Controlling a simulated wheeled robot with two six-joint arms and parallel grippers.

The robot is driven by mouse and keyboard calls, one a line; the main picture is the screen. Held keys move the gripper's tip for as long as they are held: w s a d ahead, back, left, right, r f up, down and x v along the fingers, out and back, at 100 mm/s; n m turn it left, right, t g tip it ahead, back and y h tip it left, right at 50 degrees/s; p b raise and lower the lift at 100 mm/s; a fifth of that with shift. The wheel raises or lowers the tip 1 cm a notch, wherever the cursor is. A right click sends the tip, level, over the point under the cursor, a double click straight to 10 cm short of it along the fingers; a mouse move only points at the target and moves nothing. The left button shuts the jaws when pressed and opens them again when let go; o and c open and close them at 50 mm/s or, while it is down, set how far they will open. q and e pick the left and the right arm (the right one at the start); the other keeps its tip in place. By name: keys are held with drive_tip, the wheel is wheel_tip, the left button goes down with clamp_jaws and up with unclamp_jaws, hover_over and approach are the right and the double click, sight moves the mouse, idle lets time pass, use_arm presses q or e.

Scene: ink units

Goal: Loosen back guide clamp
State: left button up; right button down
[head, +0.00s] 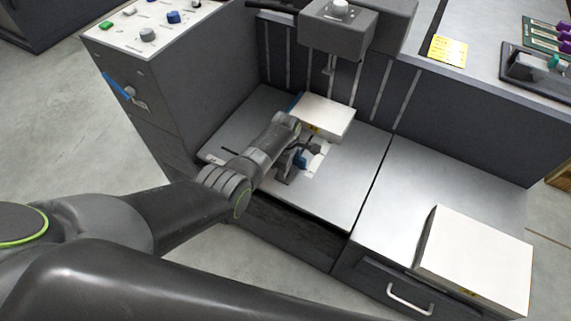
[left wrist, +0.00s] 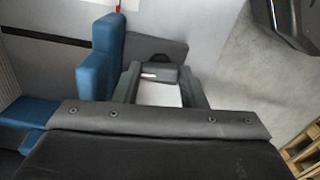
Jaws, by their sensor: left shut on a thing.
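My left gripper (head: 290,163) reaches down to the machine bed, just in front of a white block-like stack (head: 326,114). It is shut on a small dark part of the back guide clamp, mostly hidden by my own arm in the head view. My right gripper is not in view.
A control panel (head: 150,20) with knobs and a blue side lever (head: 117,84) stands at the left. A grey machine head (head: 338,38) hangs over the bed (head: 250,118). A second white stack (head: 476,258) lies on the right-hand cabinet. The cabinet top between is clear.

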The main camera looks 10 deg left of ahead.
use_arm(q)
drive_tip(key=n, duration=0.2)
drive_tip(key=shift+r+n+p, duration=0.1)
drive_tip(key=shift+n+p, duration=0.2)
drive_tip(key=shift+n, duration=0.1)
drive_tip(key=shift+n+p, duration=0.3)
drive_tip(key=shift+n, duration=1.9)
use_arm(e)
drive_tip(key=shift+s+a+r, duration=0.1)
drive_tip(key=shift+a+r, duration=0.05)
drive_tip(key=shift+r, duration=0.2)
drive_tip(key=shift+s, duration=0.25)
use_arm(q)
drive_tip(key=o, duration=1)
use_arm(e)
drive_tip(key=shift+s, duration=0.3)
